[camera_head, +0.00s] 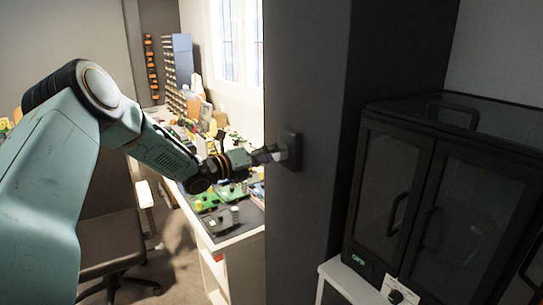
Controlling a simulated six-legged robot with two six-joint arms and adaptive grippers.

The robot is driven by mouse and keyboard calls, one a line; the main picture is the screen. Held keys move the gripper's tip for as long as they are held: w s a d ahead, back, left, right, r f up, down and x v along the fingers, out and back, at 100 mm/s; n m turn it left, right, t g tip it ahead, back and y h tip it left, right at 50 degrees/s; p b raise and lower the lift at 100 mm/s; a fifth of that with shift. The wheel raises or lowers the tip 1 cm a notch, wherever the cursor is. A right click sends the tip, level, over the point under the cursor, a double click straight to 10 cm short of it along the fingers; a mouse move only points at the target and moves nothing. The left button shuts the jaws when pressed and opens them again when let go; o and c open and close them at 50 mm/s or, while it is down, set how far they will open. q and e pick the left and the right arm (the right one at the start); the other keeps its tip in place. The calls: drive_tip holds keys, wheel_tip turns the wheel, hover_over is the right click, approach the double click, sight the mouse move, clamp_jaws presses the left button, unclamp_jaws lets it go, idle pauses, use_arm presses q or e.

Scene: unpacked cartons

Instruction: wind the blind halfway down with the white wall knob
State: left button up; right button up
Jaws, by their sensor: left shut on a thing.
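The white wall knob (281,151) sits on a dark square plate (293,151) on the side of the dark grey pillar. Only a small pale part of it shows past my gripper. My left gripper (268,155) reaches in from the left and is shut on the knob. Its fingers are small and dark in this view. The window (231,40) stands behind at the top, bright and partly cut off by the pillar. I cannot make out the blind. My right gripper is not in view.
A workbench (238,238) cluttered with circuit boards and small parts stands behind my arm. A dark chair (108,245) is at lower left. The dark pillar (305,85) blocks the middle. A black glass-doored cabinet (440,200) stands on a white stand at right.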

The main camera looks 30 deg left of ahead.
use_arm(q)
drive_tip(key=shift+s+d+f+m, duration=0.1)
drive_tip(key=shift+f+m, duration=0.1)
drive_tip(key=shift+m, duration=0.6)
drive_tip(key=o, duration=1.1)
drive_tip(key=shift+r, duration=0.15)
drive_tip(key=shift+o, duration=0.2)
drive_tip(key=v, duration=0.7)
drive_tip(key=shift+s, duration=0.2)
drive_tip(key=shift+s, duration=0.1)
